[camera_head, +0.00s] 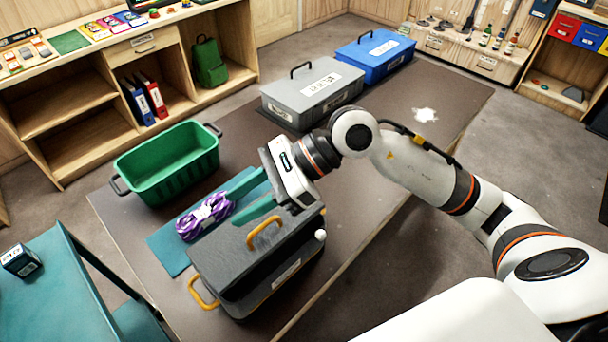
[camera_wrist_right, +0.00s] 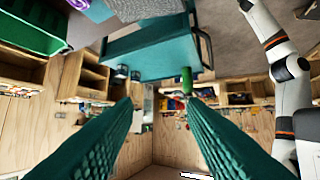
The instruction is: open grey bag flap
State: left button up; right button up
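The grey bag (camera_head: 232,262) sits on the brown table, with its dark flap (camera_head: 287,246) lying down over the top. An orange handle (camera_head: 265,233) stands up on the top, and another orange handle (camera_head: 203,294) is on the left side. A small white knob (camera_head: 320,235) shows at its right end. My right gripper (camera_head: 234,207) is open and empty, just behind and above the bag, its green fingers pointing left near the purple rope. The fingers stand wide apart in the right wrist view (camera_wrist_right: 160,110). My left gripper is not in view.
A purple rope coil (camera_head: 205,216) lies on a teal mat (camera_head: 166,246) beside the bag. A green crate (camera_head: 170,165) stands behind it. A grey toolbox (camera_head: 312,90) and a blue toolbox (camera_head: 375,57) are at the far end. A teal cart (camera_head: 70,300) stands left.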

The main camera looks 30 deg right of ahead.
aim_at(276, 217)
jog(key=w+d+f+n+h, duration=0.1)
jog(key=w+d+f+h, duration=0.1)
jog(key=d+h, duration=0.3)
jog(key=w+d+f+n+h, duration=0.1)
jog(key=d+f+h, duration=0.15)
jog(key=d, duration=0.35)
jog(key=shift+t+h, duration=0.25)
jog(key=shift+t, duration=0.05)
jog(key=p+x, duration=0.1)
jog(key=x, duration=0.2)
jog(key=p+x, duration=0.1)
jog(key=x, duration=0.2)
jog(key=p+x, duration=0.1)
jog(key=x, duration=0.3)
jog(key=shift+w, duration=0.25)
jog(key=shift+w+a+f, duration=0.15)
jog(key=shift+f, duration=0.45)
grip_shut()
